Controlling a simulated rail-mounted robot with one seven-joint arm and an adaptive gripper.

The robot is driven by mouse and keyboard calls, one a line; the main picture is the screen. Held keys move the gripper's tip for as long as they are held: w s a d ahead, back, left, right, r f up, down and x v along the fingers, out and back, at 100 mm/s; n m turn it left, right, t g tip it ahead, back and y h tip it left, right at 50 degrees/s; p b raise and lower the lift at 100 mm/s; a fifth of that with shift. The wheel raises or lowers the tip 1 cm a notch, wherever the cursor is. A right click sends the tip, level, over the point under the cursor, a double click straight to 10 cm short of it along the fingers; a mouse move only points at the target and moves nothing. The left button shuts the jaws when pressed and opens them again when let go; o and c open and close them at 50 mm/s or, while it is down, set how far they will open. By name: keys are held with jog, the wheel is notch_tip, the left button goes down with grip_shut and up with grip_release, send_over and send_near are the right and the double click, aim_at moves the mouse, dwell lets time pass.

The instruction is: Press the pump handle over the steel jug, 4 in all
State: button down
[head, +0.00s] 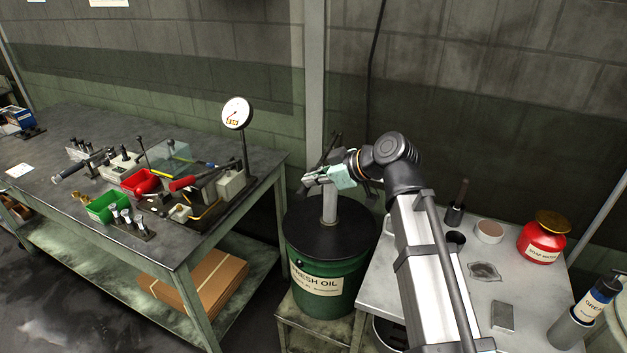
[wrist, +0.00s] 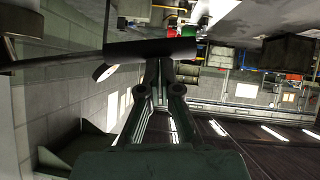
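The green oil drum (head: 322,262), labelled "FRESH OIL", stands in a gap between two tables. A grey pump post (head: 329,208) rises from its dark lid. My gripper (head: 316,179) is above the drum by the pump head. In the wrist view the dark pump handle grip (wrist: 150,50) lies crosswise at the tips of my gripper (wrist: 160,68), its rod running left. The fingers converge and look shut, with the grip across them, not between them. Contact is hard to tell. A pale, jug-like piece (head: 387,226) shows beside my arm, mostly hidden; I cannot confirm it is the steel jug.
The left workbench (head: 235,225) carries tools, bins and a dial gauge (head: 237,113). A wall stands close behind.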

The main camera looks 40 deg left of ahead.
jog(key=shift+d+f, duration=0.15)
jog(key=shift+f, duration=0.5)
jog(key=shift+s+f+b, duration=0.1)
jog(key=shift+f+b, duration=0.05)
jog(key=shift+b, duration=0.15)
jog(key=d+r, duration=0.9)
jog(key=r, duration=0.1)
jog(key=shift+r, duration=0.15)
dwell(0.3)
